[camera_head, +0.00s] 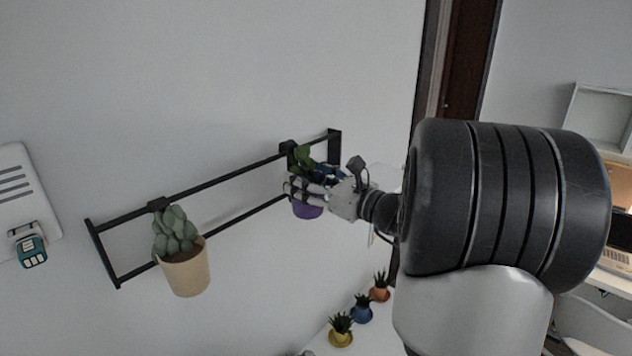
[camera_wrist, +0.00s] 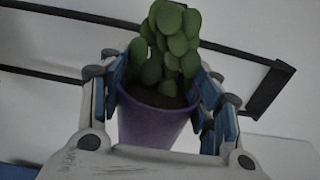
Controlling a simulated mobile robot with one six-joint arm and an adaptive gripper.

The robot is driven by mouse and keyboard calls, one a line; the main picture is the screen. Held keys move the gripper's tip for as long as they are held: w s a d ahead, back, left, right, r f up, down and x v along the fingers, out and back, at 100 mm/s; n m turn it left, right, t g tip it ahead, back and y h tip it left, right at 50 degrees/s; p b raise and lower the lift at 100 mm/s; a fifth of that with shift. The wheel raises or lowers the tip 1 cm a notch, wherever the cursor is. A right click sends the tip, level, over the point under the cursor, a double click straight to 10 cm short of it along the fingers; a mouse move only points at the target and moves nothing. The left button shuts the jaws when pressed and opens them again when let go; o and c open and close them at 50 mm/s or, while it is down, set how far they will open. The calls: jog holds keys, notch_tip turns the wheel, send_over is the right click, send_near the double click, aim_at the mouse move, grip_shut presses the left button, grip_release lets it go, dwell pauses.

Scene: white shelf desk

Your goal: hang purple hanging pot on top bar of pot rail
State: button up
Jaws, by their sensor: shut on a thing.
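The purple hanging pot (camera_head: 307,211) holds a green plant and is at the right part of the black pot rail (camera_head: 222,179) on the wall. In the wrist view the purple pot (camera_wrist: 150,122) sits upright between the fingers. My gripper (camera_head: 309,190) is shut on the pot from the right; it also shows in the wrist view (camera_wrist: 168,95). A dark hook piece shows at the top bar (camera_head: 262,163) just above the plant in the head view. Whether it rests on the bar cannot be told. The pot's back side is hidden.
A beige pot (camera_head: 186,272) with a succulent hangs at the left of the rail. Small yellow (camera_head: 341,338), blue (camera_head: 361,313) and orange (camera_head: 379,294) pots stand on a white surface below. The top bar between beige and purple pots is clear.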

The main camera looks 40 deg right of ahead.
jog(key=shift+w+a+r, duration=0.1)
jog(key=shift+w+a, duration=0.1)
jog(key=shift+w, duration=1.15)
jog(key=shift+w+f, duration=0.15)
jog(key=shift+f, duration=0.2)
jog(key=shift+f+b, duration=0.6)
jog(key=shift+b, duration=0.1)
jog(key=shift+f+b, duration=0.35)
jog(key=shift+f, duration=0.05)
jog(key=o, duration=1.1)
jog(key=shift+c, duration=0.2)
jog(key=o, duration=0.4)
jog(key=shift+f, duration=0.1)
